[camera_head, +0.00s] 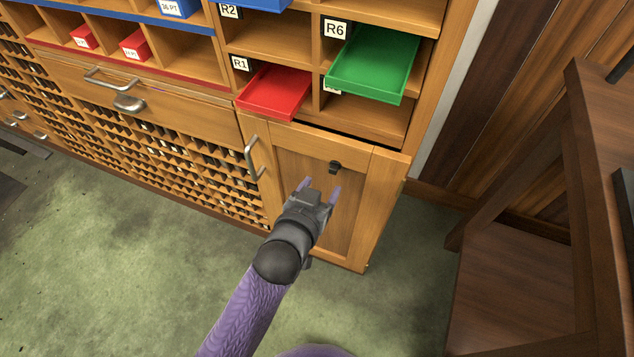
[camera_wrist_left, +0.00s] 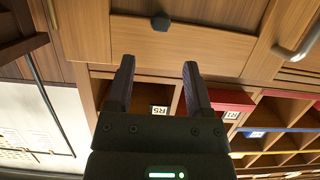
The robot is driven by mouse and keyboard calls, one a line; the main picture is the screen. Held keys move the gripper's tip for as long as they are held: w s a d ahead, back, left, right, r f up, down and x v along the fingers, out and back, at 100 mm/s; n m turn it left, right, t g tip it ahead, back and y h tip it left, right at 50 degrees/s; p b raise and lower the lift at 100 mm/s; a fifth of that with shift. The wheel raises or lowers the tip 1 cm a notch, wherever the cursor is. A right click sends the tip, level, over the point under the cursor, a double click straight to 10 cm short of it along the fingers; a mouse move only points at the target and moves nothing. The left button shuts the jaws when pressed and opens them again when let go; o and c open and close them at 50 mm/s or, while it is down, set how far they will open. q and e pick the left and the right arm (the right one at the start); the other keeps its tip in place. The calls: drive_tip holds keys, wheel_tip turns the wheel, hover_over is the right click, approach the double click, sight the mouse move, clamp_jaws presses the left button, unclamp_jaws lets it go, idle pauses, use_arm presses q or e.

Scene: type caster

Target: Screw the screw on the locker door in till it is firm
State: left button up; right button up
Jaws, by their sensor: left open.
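The locker door (camera_head: 375,210) is the light wooden panelled door at the cabinet's lower right, and it looks closed. The screw (camera_head: 335,167) shows as a small dark head on the upper part of its panel. In the left wrist view, which is upside down, the screw (camera_wrist_left: 160,22) stands against the wood near the top edge. My left gripper (camera_head: 320,187) is open and empty in front of the door, its fingers pointing toward it. In the wrist view the left gripper's fingertips (camera_wrist_left: 158,64) are apart from the screw. My right gripper is not in view.
A metal handle (camera_head: 251,158) is at the door's left. A red tray (camera_head: 274,92) and a green tray (camera_head: 373,64) stick out above the door. A dark wooden piece of furniture (camera_head: 520,280) stands at the right. The green floor (camera_head: 130,260) at left is mostly clear.

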sight(333, 169)
use_arm(q)
drive_tip(key=b+x, duration=0.1)
drive_tip(key=x, duration=0.1)
drive_tip(key=b+x, duration=0.2)
drive_tip(key=x, duration=0.1)
drive_tip(key=shift+w+d+f, duration=0.1)
drive_tip(key=shift+w+f, duration=0.15)
drive_tip(key=shift+f, duration=0.2)
drive_tip(key=shift+w+d, duration=0.15)
drive_tip(key=shift+w, duration=0.35)
drive_tip(key=shift+r, duration=0.15)
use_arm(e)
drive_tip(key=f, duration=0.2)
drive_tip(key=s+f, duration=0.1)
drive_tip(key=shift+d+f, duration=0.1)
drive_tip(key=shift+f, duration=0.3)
use_arm(q)
drive_tip(key=c, duration=0.4)
clamp_jaws()
drive_tip(key=shift+c, duration=1.8)
unclamp_jaws()
clamp_jaws()
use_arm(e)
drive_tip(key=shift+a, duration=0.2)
